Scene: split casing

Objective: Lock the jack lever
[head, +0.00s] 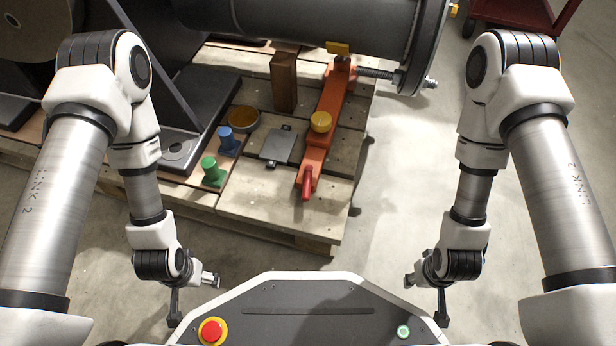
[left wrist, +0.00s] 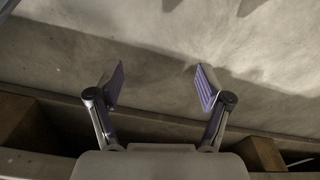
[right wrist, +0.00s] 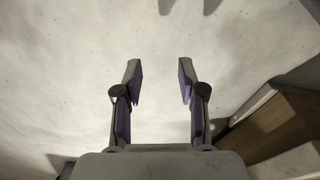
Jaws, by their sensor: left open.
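My left gripper (head: 193,287) is low at the left, well short of the pallet's near edge. It is open and empty in the left wrist view (left wrist: 160,88). My right gripper (head: 424,290) is low at the right, away from the jack. It is open and empty in the right wrist view (right wrist: 159,82).
A dark cylindrical casing (head: 320,25) with a flange and bolt is above the jack.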

